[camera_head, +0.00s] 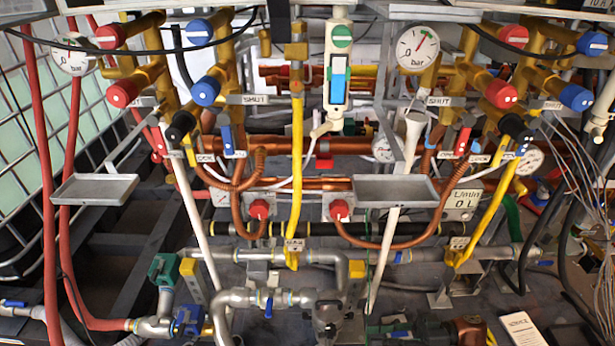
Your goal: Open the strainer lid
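I cannot pick out the strainer lid with certainty among the pipework. A dark grey fitting (328,316) sits in the grey pipe run at the bottom centre, with a blue-handled valve (268,307) to its left. A copper-coloured fitting (470,331) shows at the bottom edge, right of centre. No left gripper shows. I cannot make out my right gripper's fingers clearly against the pipes and cables, so its opening and any contact with a fitting cannot be told.
Two grey trays (95,189) (396,190) jut forward. Red hoses (42,170) run down the left. A white booklet (524,329) lies lower right. There is little free room between pipes.

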